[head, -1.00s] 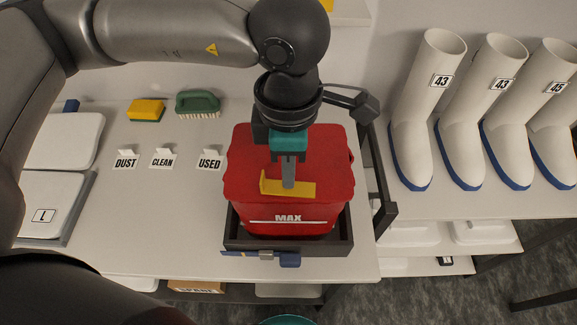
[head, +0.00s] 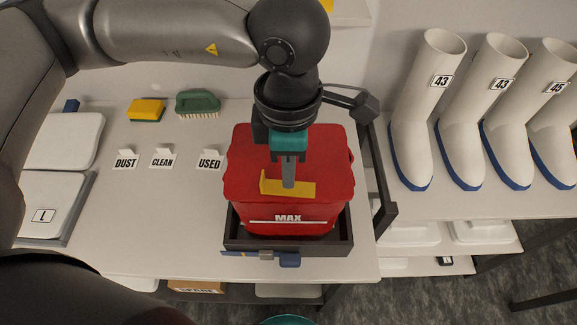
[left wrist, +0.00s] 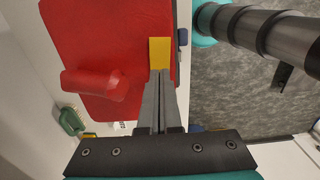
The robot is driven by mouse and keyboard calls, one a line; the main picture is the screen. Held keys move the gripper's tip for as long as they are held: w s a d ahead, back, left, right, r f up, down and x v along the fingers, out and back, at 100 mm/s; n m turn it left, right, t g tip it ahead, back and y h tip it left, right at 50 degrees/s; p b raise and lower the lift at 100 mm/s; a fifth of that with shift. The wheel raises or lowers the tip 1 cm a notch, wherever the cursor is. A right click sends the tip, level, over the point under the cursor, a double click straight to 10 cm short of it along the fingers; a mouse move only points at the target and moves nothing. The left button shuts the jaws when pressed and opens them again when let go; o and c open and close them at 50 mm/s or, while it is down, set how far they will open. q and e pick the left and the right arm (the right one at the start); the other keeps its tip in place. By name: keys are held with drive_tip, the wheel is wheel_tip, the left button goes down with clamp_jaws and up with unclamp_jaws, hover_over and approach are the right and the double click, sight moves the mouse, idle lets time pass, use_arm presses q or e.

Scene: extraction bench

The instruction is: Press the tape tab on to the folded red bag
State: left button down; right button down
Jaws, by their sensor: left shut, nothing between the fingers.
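The folded red bag (head: 250,165) stands on the bench, with "MAX" and a white line on its front. A yellow tape tab (head: 304,189) lies across the front part of its top, its left end turned up. My left gripper (head: 288,185) is shut, pointing down, its fingertips at the tab's middle, seemingly touching it. In the left wrist view the shut fingers (left wrist: 162,75) end at the near edge of the tab (left wrist: 160,52) on the red bag (left wrist: 110,30). A red lump on the bag shows there too. My right gripper is not in view.
A dark tray (head: 235,243) surrounds the bag's base, with a blue strap and buckle (head: 288,260) in front. DUST, CLEAN and USED signs (head: 209,160), a yellow sponge (head: 146,110) and a green brush (head: 198,103) are left. White boots (head: 410,125) stand right.

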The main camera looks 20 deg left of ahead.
use_arm(q)
drive_tip(key=shift+f+b, duration=0.8)
drive_tip(key=shift+b, duration=0.15)
idle(1.0)
drive_tip(key=shift+s+f+b, duration=0.1)
drive_tip(key=shift+f+b, duration=0.05)
drive_tip(key=shift+b, duration=0.35)
idle(1.8)
drive_tip(key=shift+r+p, duration=1.7)
drive_tip(key=shift+r, duration=1.9)
drive_tip(key=shift+r, duration=0.1)
